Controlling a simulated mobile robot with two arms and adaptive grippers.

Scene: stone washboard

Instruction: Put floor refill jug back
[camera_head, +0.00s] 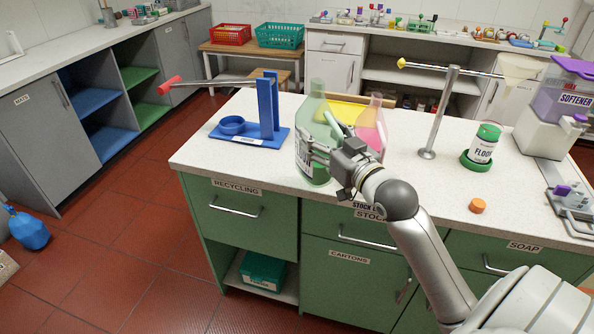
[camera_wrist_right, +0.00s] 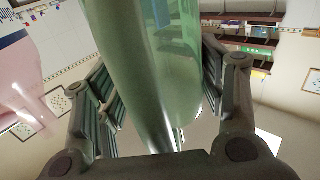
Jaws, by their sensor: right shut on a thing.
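The green translucent refill jug (camera_head: 313,115) stands upright over the counter near its front edge; I cannot tell whether its base touches the counter. My right gripper (camera_head: 324,150) is shut on the jug from its right side. In the right wrist view the green jug (camera_wrist_right: 150,60) fills the middle, between the fingers of my right gripper (camera_wrist_right: 160,110). The fingers hide part of the jug and its label. My left gripper is not in view.
A pink jug (camera_head: 374,128) stands close to the right, before a yellow surface (camera_head: 345,110). A blue stand (camera_head: 268,115) is left. A metal post (camera_head: 438,115), FLOOR bottle (camera_head: 483,148) and orange cap (camera_head: 478,206) are right. Counter (camera_head: 440,185) between them is bare.

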